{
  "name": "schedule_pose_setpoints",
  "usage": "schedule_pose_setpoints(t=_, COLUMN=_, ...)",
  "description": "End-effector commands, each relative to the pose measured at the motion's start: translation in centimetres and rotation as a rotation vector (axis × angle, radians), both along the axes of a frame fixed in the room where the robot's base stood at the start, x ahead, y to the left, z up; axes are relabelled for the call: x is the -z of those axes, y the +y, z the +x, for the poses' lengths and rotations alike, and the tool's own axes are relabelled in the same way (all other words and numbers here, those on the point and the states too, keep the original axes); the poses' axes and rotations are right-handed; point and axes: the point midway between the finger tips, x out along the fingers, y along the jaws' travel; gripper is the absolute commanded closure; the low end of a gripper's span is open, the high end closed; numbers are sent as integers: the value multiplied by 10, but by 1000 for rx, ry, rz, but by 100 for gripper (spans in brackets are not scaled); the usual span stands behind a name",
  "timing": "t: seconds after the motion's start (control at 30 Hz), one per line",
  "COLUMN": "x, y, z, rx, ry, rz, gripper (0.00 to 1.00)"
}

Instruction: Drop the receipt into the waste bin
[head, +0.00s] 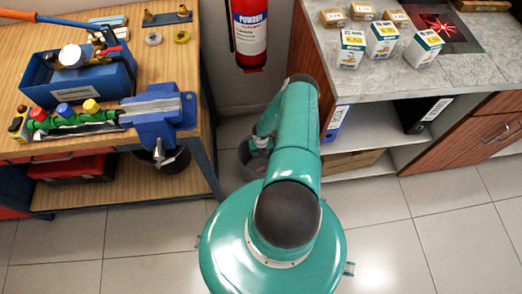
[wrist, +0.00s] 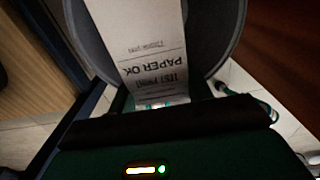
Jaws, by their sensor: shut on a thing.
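The receipt (wrist: 158,45) is a long white paper strip with dark print, reading "PAPER OK" upside down in the wrist view. My gripper (wrist: 168,103) is shut on its near end, and the strip reaches away from the fingers over the grey, round waste bin (wrist: 228,28). In the head view the bin (head: 245,158) stands on the floor between the workbench and the counter, partly covered by my arm. My gripper (head: 259,145) shows only in part there, at the bin. I cannot make out the receipt in the head view, nor tell how far it is below the rim.
A wooden workbench (head: 190,50) with a blue vise (head: 160,115) and a blue toolbox (head: 105,82) stands left. A grey-topped counter (head: 375,85) with small boxes stands right. A red fire extinguisher (head: 249,35) hangs behind the bin. The tiled floor (head: 390,250) at front right is clear.

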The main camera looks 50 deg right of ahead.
Motion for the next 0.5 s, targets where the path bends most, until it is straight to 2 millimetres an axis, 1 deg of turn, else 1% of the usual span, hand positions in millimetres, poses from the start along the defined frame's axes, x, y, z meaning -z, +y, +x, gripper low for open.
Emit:
schedule_pose_setpoints(t=0.2, x=23, y=1, z=-3, rx=1, ry=2, rz=1, gripper=71)
schedule_pose_setpoints(t=0.5, x=56, y=0, z=-2, rx=2, ry=1, rz=0, gripper=71)
